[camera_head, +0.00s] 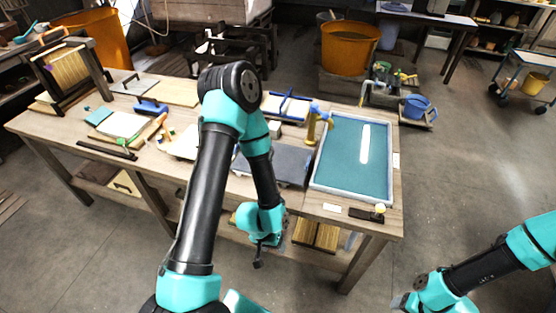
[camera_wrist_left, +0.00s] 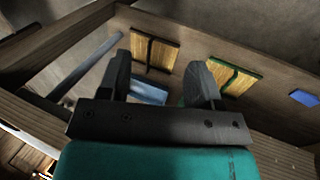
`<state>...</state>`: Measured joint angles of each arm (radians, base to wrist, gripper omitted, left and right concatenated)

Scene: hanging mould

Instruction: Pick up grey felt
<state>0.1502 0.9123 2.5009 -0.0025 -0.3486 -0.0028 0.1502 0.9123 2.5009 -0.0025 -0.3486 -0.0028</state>
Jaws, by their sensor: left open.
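A flat dark grey sheet that looks like the grey felt (camera_head: 280,167) lies on the wooden table (camera_head: 330,203), left of the blue-green tray. My left arm partly covers its left side. My left gripper (camera_head: 262,247) hangs in front of the table's front edge, below the tabletop and apart from the sheet. In the left wrist view the left gripper (camera_wrist_left: 160,72) has its fingers apart with nothing between them. My right gripper (camera_head: 403,302) is low at the bottom right, away from the table; its jaws are too small to read.
A blue-green tray (camera_head: 350,163) with a white strip fills the table's right end. A yellow-and-blue tool (camera_head: 312,125) stands beside it. The lower shelf holds slatted wooden pieces, one (camera_wrist_left: 155,52) showing in the left wrist view. Orange tubs (camera_head: 350,47) stand behind.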

